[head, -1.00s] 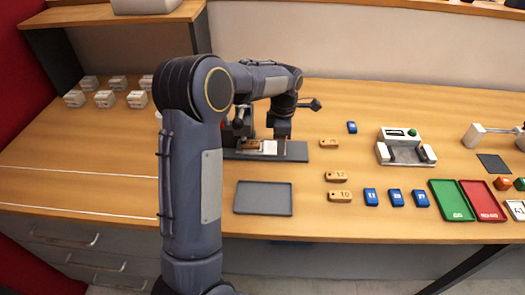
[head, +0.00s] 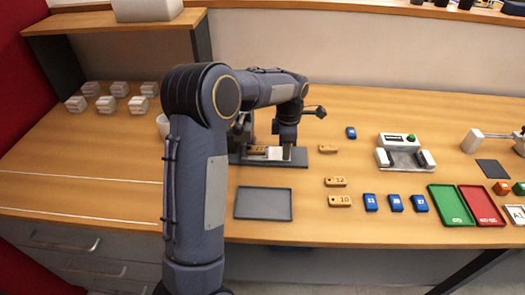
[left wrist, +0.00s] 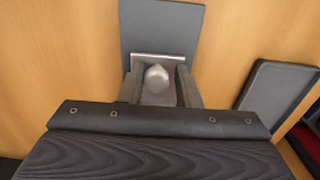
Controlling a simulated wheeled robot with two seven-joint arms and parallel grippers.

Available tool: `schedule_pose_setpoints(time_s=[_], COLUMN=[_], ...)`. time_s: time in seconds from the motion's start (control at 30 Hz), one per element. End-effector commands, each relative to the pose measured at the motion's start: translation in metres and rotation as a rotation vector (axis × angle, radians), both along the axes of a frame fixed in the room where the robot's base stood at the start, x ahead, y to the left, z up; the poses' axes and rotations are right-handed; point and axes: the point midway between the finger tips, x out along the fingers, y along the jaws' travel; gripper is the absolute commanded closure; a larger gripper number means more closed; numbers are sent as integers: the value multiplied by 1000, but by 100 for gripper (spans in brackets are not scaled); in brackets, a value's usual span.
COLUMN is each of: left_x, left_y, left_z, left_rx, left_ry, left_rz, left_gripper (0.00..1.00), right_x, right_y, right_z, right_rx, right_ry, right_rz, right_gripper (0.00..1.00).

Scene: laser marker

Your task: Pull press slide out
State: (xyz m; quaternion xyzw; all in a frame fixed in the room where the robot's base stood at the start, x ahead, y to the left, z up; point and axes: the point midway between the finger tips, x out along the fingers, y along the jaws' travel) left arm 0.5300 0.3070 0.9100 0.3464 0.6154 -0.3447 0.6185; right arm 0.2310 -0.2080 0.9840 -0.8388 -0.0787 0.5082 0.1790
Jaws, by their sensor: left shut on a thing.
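The press slide is a pale plate (head: 274,153) on the dark grey press base (head: 299,158). A wooden tag (head: 257,150) lies at its left part. My left gripper (head: 287,155) is low over the slide's right end. In the left wrist view, my left gripper (left wrist: 158,82) has its fingers on both sides of the slide's rounded metal knob (left wrist: 157,75) and is shut on it. The base plate (left wrist: 160,28) extends beyond. My arm hides most of the press body. My right gripper is not in view.
A grey tray (head: 263,204) lies in front of the press. Wooden tags (head: 340,201), blue tags (head: 370,203) and a white fixture (head: 404,152) are to the right. White blocks (head: 105,104) stand at the back left. The base's right end is bare.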

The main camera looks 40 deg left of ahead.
Motion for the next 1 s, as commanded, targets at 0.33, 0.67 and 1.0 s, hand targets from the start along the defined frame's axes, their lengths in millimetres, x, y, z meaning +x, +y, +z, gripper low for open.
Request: schedule_pose_setpoints(time_s=[0.33, 0.67, 1.0], left_x=[10, 20, 30], left_y=[-15, -32, -47], left_z=[-7, -7, -7], left_rx=[7, 7, 9], left_ry=[8, 8, 7], left_rz=[3, 3, 3], left_gripper=[83, 83, 83], right_x=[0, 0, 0], right_y=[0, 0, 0], right_z=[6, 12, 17], right_rx=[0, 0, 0], right_ry=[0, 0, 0], right_rz=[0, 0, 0], right_gripper=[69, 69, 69])
